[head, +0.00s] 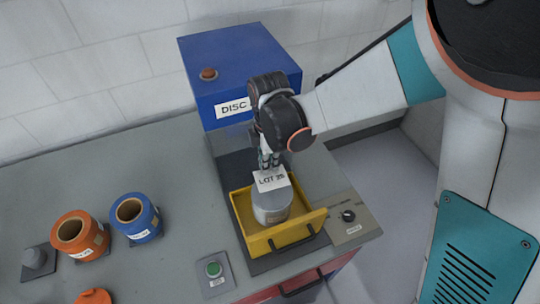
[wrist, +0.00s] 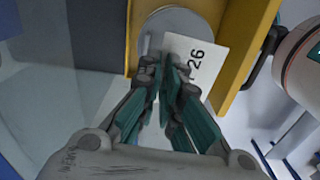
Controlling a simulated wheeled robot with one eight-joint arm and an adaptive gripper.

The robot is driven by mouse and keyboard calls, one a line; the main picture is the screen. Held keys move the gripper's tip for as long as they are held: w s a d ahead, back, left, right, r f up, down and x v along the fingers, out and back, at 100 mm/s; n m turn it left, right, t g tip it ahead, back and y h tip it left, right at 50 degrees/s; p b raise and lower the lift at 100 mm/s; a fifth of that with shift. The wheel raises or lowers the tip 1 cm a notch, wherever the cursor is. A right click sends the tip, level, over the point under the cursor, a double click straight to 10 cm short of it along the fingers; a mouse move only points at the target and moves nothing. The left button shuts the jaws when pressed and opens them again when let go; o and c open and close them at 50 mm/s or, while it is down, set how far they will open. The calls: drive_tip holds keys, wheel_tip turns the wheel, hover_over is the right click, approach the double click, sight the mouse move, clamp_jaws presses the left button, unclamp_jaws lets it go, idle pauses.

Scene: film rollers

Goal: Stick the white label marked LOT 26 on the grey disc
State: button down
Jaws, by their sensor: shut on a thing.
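The white label (head: 271,180) with LOT 26 printed in black is held in my gripper (head: 269,163), just over the grey disc (head: 272,208). In the wrist view the fingertips (wrist: 168,68) are shut on the label's edge, and the label (wrist: 197,60) covers the right part of the disc (wrist: 173,22). The disc stands in the yellow drawer (head: 292,236) of the blue machine. I cannot tell whether the label touches the disc's top or hangs slightly above it.
The blue machine (head: 240,65) marked DISC, with a brown button, rises behind the drawer. A green button (head: 214,269) and a black knob (head: 348,215) flank the drawer. The left bench is mostly free.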

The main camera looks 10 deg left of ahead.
sight(269, 174)
drive_tip(key=shift+f+b, duration=1.75)
drive_tip(key=shift+f, duration=1.05)
drive_tip(key=shift+f+b, duration=1)
drive_tip(key=shift+d, duration=0.1)
drive_tip(key=shift+f+b, duration=0.15)
drive_tip(key=shift+b, duration=0.25)
drive_tip(key=c, duration=1.7)
unclamp_jaws()
drive_tip(key=o, duration=0.5)
drive_tip(key=shift+o, duration=0.2)
